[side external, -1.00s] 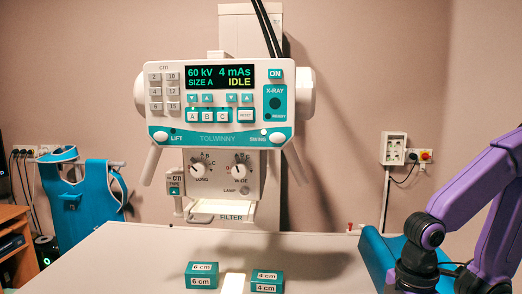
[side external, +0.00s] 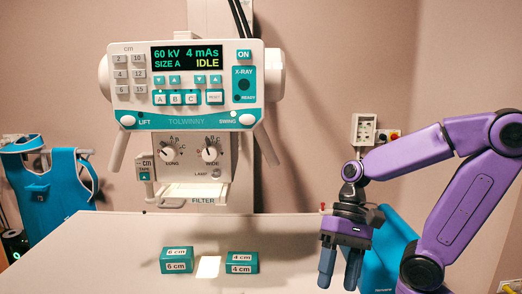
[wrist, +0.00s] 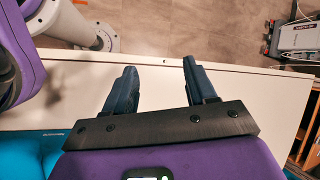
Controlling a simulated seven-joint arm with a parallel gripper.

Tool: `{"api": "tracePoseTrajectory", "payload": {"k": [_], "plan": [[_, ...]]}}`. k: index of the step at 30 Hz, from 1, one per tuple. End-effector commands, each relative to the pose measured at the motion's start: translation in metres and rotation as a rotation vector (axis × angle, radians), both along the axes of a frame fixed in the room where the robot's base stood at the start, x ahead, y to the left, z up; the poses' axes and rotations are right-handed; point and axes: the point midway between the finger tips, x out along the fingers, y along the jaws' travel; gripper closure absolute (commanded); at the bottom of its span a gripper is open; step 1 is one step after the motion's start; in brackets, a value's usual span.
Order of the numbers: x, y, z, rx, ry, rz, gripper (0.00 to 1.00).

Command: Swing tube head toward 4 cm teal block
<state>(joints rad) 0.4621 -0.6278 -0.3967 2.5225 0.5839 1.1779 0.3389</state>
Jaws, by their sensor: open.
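The tube head (side external: 183,85) hangs above the table in the side view. Its display reads 60 kV, 4 mAs, SIZE A, IDLE. The white SWING knob (side external: 247,120) is at the lower right of its panel and the LIFT knob (side external: 128,121) at the lower left. The 4 cm teal block (side external: 242,262) sits on the table, right of a bright lit patch (side external: 208,267). The 6 cm teal block (side external: 177,260) is left of the patch. My gripper (side external: 340,280) points down right of the blocks, apart from them, open and empty. Its spread fingers also show in the wrist view (wrist: 158,85).
The white table (side external: 90,250) is mostly clear. A teal cushion-like thing (side external: 385,250) is behind my gripper. A blue apron (side external: 50,180) hangs at the left. The wrist view shows floor beyond the table edge (wrist: 200,63).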

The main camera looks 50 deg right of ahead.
Motion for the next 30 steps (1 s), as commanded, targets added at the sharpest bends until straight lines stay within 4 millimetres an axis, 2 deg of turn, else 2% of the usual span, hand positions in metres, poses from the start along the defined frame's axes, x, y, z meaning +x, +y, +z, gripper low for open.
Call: {"api": "tracePoseTrajectory", "payload": {"k": [16, 23, 30], "plan": [[0.061, 0.006, 0.044, 0.311, 0.157, -0.703, 0.44], [0.086, -0.003, 0.068, 0.476, 0.184, -0.962, 0.44], [0.107, -0.02, 0.094, 0.665, 0.184, -1.21, 0.44]]}}
